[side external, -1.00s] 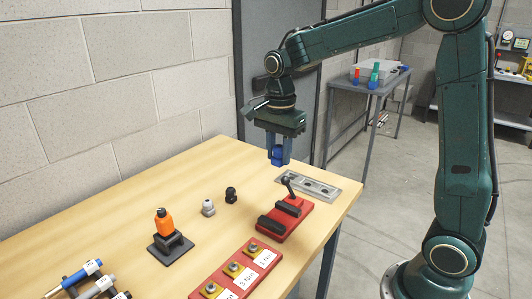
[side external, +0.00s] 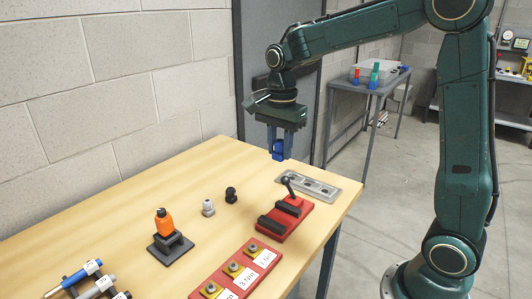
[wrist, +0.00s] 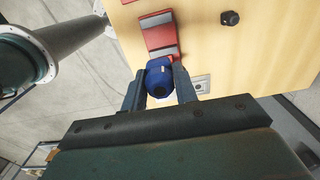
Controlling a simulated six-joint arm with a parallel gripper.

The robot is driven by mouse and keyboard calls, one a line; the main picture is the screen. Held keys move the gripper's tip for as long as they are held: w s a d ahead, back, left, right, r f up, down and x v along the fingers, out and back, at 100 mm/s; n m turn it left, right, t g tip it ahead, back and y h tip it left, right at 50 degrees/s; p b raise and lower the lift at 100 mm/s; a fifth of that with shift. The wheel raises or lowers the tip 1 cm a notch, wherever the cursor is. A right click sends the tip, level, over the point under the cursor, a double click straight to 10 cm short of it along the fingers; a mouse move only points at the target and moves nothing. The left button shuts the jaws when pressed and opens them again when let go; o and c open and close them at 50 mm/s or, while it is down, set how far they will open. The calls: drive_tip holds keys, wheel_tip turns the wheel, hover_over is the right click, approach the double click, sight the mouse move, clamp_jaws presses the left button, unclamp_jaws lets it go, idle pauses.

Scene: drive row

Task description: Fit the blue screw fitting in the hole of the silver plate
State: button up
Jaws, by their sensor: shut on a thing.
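My gripper (side external: 278,153) is shut on the blue screw fitting (side external: 279,148) and holds it above the far end of the wooden table. In the wrist view the blue fitting (wrist: 160,80) sits between the two fingers, with a dark opening in its near face. The silver plate (side external: 312,188) lies flat on the table near its right edge, below the fitting. It has recesses in its top, partly hidden by the red stand in the side view. In the wrist view only a part of the plate (wrist: 201,88) shows beside the right finger.
A red stand with black blocks and a lever (side external: 287,216) is close to the plate. A black fitting (side external: 231,194), a grey fitting (side external: 208,207) and an orange bottle on a black stand (side external: 161,222) stand to the left. A red gauge strip (side external: 236,270) lies in front.

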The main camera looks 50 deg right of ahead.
drive_tip(key=s+d+f, duration=0.2)
drive_tip(key=d+f, duration=0.5)
drive_tip(key=d, duration=0.4)
drive_tip(key=s+d+f, duration=0.1)
drive_tip(key=d+f, duration=0.6)
drive_tip(key=d, duration=0.4)
drive_tip(key=shift+s, duration=0.35)
drive_tip(key=shift+f, duration=0.3)
drive_tip(key=shift+f, duration=2.8)
drive_tip(key=shift+f, duration=0.4)
drive_tip(key=o, duration=1.1)
drive_tip(key=shift+r, duration=0.15)
